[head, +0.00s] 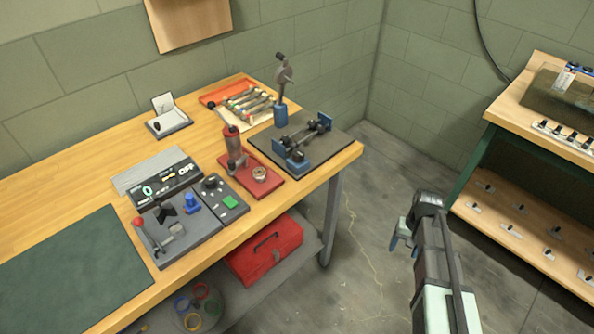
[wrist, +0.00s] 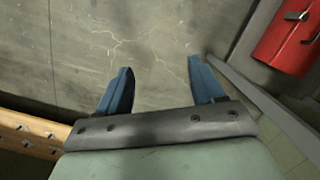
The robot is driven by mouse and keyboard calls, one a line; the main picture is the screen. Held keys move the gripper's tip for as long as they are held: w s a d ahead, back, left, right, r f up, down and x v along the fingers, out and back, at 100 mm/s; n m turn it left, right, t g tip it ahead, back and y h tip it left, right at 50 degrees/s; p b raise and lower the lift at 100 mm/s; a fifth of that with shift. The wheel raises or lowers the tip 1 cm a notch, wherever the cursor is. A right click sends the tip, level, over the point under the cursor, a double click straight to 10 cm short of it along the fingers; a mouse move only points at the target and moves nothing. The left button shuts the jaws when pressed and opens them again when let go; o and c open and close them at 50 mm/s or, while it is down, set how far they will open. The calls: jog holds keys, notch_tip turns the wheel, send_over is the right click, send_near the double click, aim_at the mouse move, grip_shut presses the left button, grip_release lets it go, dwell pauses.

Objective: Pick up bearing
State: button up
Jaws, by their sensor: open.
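A small round metallic ring-like part (head: 260,174), which looks like the bearing, sits on the red base (head: 268,188) of a small press on the wooden bench. Its details are too small to make out. My gripper (head: 398,240) is off to the right of the bench, over the concrete floor and well apart from the ring. In the wrist view my gripper (wrist: 160,76) has its two blue fingers spread wide, with only floor between them. No bearing shows in the wrist view.
The press (head: 234,150) stands close beside the ring. A dark plate with a blue-ended fixture (head: 300,140) lies behind it, and a control box (head: 228,197) to its left. A red toolbox (head: 265,250) sits on the lower shelf. A second bench (head: 520,115) stands at right.

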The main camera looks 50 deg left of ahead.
jog(key=s+a+r+n+t+y, duration=0.1)
jog(key=s+a+r+n, duration=0.15)
jog(key=a+r, duration=1.1)
jog(key=s+a+r+n+t+y, duration=0.1)
jog(key=s+a+r, duration=0.2)
jog(key=a+r, duration=1.1)
jog(key=s+a+r+n, duration=0.2)
jog(key=s+a+r, duration=0.15)
jog(key=s, duration=0.35)
jog(key=s+a+r+n+h, duration=0.1)
jog(key=s+a+r, duration=0.2)
jog(key=s+r, duration=0.3)
jog(key=s+a+r+n, duration=0.2)
jog(key=s+a+r, duration=0.15)
jog(key=s, duration=0.45)
send_over(259, 172)
jog(key=f, duration=0.8)
jog(key=shift+a+f, duration=0.2)
jog(key=shift+f, duration=0.2)
jog(key=shift+d+f, duration=0.15)
jog(key=shift+f, duration=2.5)
jog(key=c, duration=1.2)
